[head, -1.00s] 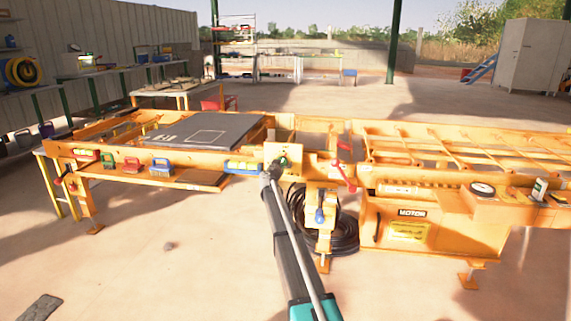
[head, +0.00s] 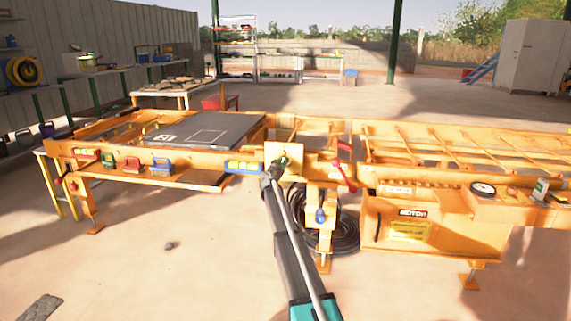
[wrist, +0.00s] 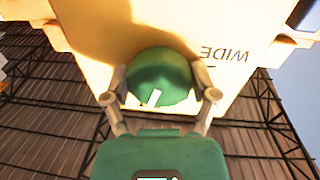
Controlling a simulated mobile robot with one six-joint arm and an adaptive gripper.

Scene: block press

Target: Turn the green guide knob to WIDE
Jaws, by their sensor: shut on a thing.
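The green guide knob (wrist: 163,72) sits on a pale yellow plate (wrist: 225,20) in the wrist view. My gripper (wrist: 160,97) is shut on it, one finger on each side. A white pointer line shows on the knob's lower part, slanting a little. The pointer is not in line with that tick. In the head view the knob (head: 284,161) is small and partly hidden by my gripper.
The orange press frame (head: 330,165) spans the head view. A red lever (head: 343,173) stands close to the right of the plate, and a blue-handled part (head: 320,216) is below. A coiled black hose (head: 345,238) lies on the floor. The floor in front is mostly clear.

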